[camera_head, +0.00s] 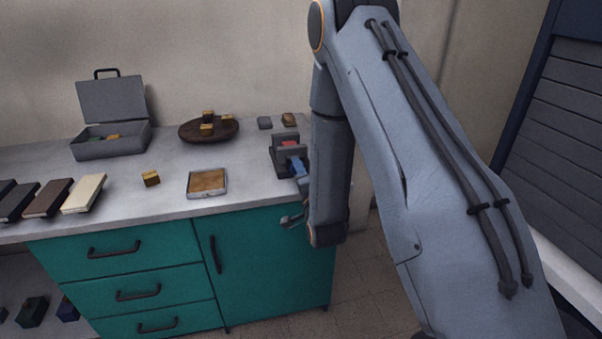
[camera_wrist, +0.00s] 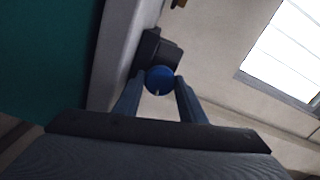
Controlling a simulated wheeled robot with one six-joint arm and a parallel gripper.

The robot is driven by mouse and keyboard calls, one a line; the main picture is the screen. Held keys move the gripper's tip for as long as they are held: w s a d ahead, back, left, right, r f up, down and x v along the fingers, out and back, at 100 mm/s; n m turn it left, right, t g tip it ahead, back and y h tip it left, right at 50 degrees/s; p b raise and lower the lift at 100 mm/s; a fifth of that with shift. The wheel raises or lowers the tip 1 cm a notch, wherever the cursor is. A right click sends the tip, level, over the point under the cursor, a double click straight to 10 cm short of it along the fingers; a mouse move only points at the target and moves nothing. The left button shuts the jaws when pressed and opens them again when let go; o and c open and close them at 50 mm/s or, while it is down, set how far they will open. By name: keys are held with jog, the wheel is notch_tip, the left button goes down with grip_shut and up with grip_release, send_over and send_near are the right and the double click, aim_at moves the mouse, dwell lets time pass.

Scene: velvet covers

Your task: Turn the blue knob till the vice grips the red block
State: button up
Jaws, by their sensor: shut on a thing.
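The dark grey vice (camera_head: 277,160) stands at the right end of the worktop, partly hidden by my arm in the head view. The red block (camera_head: 289,143) sits between its jaws. I cannot tell whether both jaws touch it. The blue knob (camera_head: 297,164) is on the vice's near side. In the wrist view the round blue knob (camera_wrist: 160,79) faces me, with the dark vice body (camera_wrist: 152,48) behind it. A small pale mark shows at its lower rim. My gripper (camera_wrist: 158,88) is shut on the knob, one finger on each side. The red block is hidden in the wrist view.
An open grey case (camera_head: 110,141), a round brown board (camera_head: 190,135) with small blocks, a shallow tray (camera_head: 194,191) and several books (camera_head: 50,197) lie on the worktop (camera_head: 130,208). Teal drawers (camera_head: 120,255) and a door stand below. Floor (camera_head: 370,270) shows to the right.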

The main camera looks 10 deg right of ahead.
dwell(0.3)
jog(key=o, duration=1.1)
jog(key=shift+c, duration=0.2)
jog(key=shift+s, duration=0.15)
